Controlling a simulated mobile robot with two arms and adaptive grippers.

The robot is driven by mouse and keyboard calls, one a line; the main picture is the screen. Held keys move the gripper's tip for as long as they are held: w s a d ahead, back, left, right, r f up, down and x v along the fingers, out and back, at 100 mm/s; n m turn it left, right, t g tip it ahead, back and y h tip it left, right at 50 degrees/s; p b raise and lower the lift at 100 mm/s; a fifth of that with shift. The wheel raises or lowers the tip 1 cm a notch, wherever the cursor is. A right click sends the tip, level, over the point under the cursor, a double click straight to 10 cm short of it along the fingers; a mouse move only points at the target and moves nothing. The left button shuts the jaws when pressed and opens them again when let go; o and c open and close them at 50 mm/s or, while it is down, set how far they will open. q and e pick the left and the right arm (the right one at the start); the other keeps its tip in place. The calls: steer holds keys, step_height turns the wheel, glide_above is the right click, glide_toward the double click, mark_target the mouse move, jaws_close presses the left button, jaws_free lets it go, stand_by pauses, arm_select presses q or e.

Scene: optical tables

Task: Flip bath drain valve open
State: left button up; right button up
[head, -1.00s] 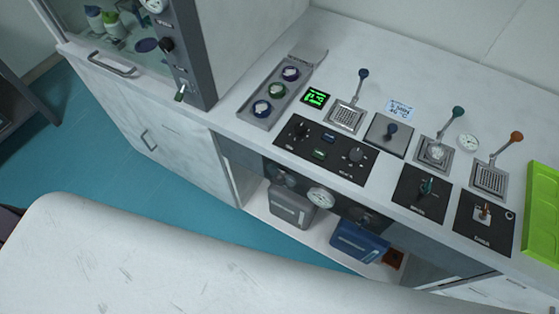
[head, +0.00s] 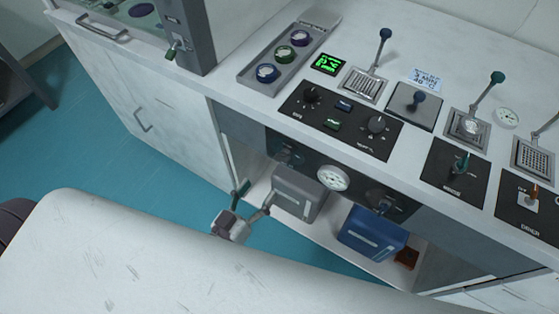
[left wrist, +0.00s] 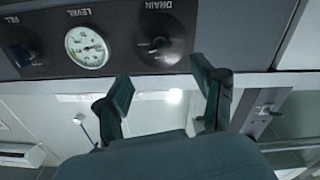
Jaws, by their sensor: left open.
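The drain valve (left wrist: 160,45) is a dark round knob labelled DRAIN on a black panel in the upside-down left wrist view. In the head view it is the knob (head: 288,153) at the panel's left end, dim in shadow. My left gripper (head: 258,190) is open and empty, in front of and below that knob, apart from it. In the left wrist view its two fingers (left wrist: 162,80) are spread, with the knob beyond the gap. I cannot tell the valve's setting. My right gripper is not in view.
A level gauge (head: 333,177) and the fill knob (head: 385,200) share the panel. A grey bin (head: 298,192) and a blue bin (head: 372,235) stand on the shelf below. The countertop above holds levers and control panels. A white surface (head: 130,255) fills the near left.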

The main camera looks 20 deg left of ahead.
mark_target(282, 158)
arm_select(q)
steer(key=x, duration=1)
steer(key=shift+w, duration=0.1)
steer(key=c, duration=1.1)
steer(key=m+p, duration=0.1)
steer(key=m, duration=0.2)
steer(key=shift+p, duration=0.3)
steer(key=shift+c, duration=0.2)
steer(key=o, duration=1.1)
steer(key=shift+o, duration=0.2)
